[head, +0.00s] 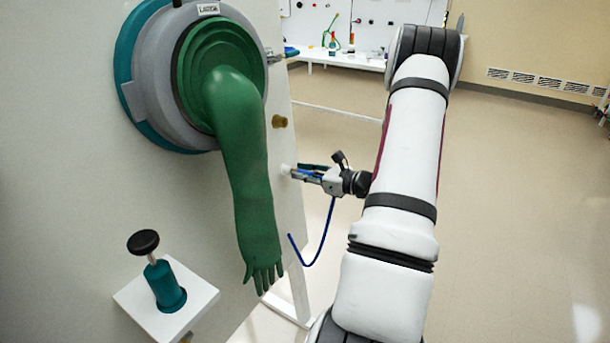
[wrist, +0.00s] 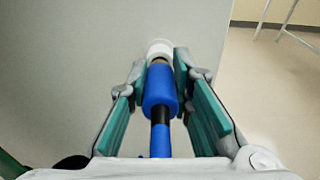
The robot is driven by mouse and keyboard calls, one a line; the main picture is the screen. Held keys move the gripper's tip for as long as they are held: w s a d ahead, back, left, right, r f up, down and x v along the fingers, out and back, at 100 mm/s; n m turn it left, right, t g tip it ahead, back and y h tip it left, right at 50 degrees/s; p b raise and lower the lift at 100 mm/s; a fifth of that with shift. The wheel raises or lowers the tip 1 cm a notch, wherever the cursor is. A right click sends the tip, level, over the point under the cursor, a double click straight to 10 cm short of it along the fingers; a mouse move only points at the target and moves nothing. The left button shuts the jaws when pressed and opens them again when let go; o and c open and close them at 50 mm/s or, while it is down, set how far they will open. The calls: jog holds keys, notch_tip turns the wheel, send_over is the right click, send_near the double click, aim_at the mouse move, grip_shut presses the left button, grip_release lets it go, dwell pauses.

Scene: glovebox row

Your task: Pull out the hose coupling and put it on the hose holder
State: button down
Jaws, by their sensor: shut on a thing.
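The hose coupling is a blue cylinder (wrist: 160,90) with a darker, narrower front end. It points at a round white fitting (wrist: 159,47) on the panel, which also shows in the head view (head: 286,170). Its front end meets or overlaps the fitting; I cannot tell how deep it sits. My gripper (wrist: 160,66) is shut on the coupling, with a teal-padded finger on each side. In the head view my gripper (head: 306,174) is close to the panel face. A thin blue hose (head: 328,232) hangs below it in a curve. I cannot identify the hose holder with certainty.
A green glove (head: 243,170) hangs from a round port left of my gripper. A brass knob (head: 279,121) sits on the panel above the fitting. A white block (head: 205,292) with a teal, black-knobbed part juts out at lower left. Open floor lies to the right.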

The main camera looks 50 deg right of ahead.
jog(key=shift+w+a+b, duration=0.1)
jog(key=shift+w+b, duration=0.2)
jog(key=shift+w, duration=0.35)
jog(key=c, duration=1.3)
grip_release()
jog(key=shift+c, duration=0.2)
jog(key=s+r, duration=0.1)
jog(key=s, duration=1.1)
jog(key=shift+d+r, duration=0.35)
jog(key=shift+d, duration=0.1)
